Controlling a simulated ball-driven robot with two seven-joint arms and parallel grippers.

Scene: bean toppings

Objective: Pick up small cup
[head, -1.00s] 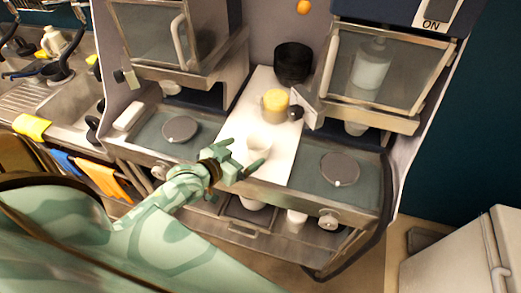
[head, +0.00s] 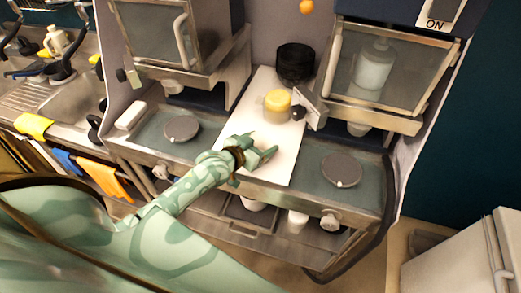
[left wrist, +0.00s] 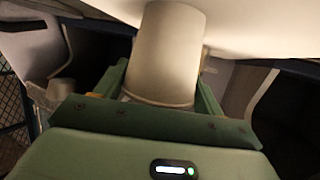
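The small cup (left wrist: 170,50) is plain white and shows large in the left wrist view. It stands between the two fingers of my left gripper (left wrist: 163,88), with a narrow gap seeming to show at the sides. In the head view my left gripper (head: 260,150) is over the front part of the white board, and its hand hides most or all of the cup. The left gripper looks open around the cup; contact is not clear. My right gripper is in neither view.
The white board (head: 285,160) runs between two grey machine bays. A yellow-topped jar (head: 277,104) and a black container (head: 295,63) stand behind the gripper. Round grey lids lie left (head: 181,129) and right (head: 342,170). White cups (head: 298,221) sit on the shelf below.

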